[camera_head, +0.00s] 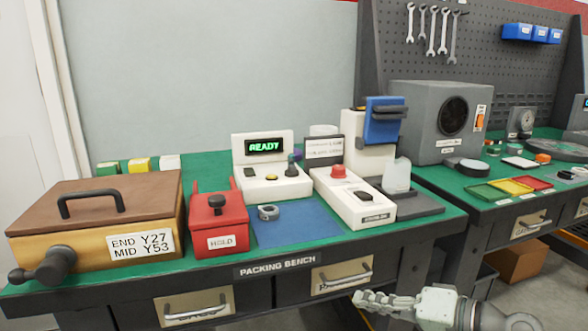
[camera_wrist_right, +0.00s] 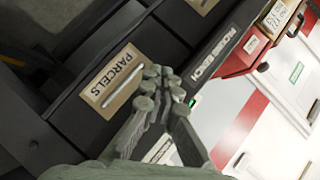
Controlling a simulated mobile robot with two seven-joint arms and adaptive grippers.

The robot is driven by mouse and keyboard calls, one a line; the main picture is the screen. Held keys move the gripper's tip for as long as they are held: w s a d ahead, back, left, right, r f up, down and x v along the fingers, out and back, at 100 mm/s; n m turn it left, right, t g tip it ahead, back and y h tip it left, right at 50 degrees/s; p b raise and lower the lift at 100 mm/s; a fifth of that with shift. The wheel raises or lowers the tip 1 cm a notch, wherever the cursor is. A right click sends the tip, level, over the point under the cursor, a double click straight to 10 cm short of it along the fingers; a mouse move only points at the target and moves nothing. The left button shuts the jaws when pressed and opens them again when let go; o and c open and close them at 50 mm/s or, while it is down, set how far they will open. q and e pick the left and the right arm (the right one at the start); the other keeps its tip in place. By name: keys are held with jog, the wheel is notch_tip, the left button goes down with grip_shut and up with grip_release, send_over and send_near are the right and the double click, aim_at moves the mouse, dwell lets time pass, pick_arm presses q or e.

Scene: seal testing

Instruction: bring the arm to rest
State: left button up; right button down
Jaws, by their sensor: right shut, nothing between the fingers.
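My right gripper (camera_head: 385,299) is in the head view at the lower right, in front of the packing bench (camera_head: 430,224) and below its top. Its fingers point left, near the right drawer (camera_head: 342,275). In the right wrist view the gripper (camera_wrist_right: 158,72) is shut and empty, with the fingertips together. Behind them is a drawer label reading PARCELS (camera_wrist_right: 106,84). The fingers look clear of the drawer handle, though the exact gap is hard to tell. My left gripper is in neither view.
On the bench stand a brown-lidded box (camera_head: 150,222) with a crank, a red HOLD box (camera_head: 220,232), a white READY device (camera_head: 268,182), a blue mat (camera_head: 290,230) with a grey ring (camera_head: 267,212), and a white unit with a red button (camera_head: 338,171). Floor shows right of the bench.

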jog(key=s+d+f+n+g+h, duration=0.1)
jog(key=s+f+h, duration=0.1)
jog(key=f, duration=0.4)
jog(key=s+d+f+h, duration=0.2)
jog(key=f, duration=0.5)
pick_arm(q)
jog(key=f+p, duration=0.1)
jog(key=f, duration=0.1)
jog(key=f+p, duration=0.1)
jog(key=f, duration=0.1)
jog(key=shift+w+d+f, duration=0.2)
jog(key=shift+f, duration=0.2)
pick_arm(e)
jog(key=s+d+f+n+g+h, duration=0.1)
jog(key=s+d+f+h, duration=0.3)
jog(key=s+f, duration=0.4)
jog(key=s+d+f+n+g+h, duration=0.2)
jog(key=s+d+f+g+h, duration=0.2)
jog(key=s+d+f, duration=0.2)
jog(key=s+f, duration=0.2)
jog(key=s, duration=0.2)
jog(key=shift+d+f, duration=0.35)
jog(key=shift+f, duration=0.05)
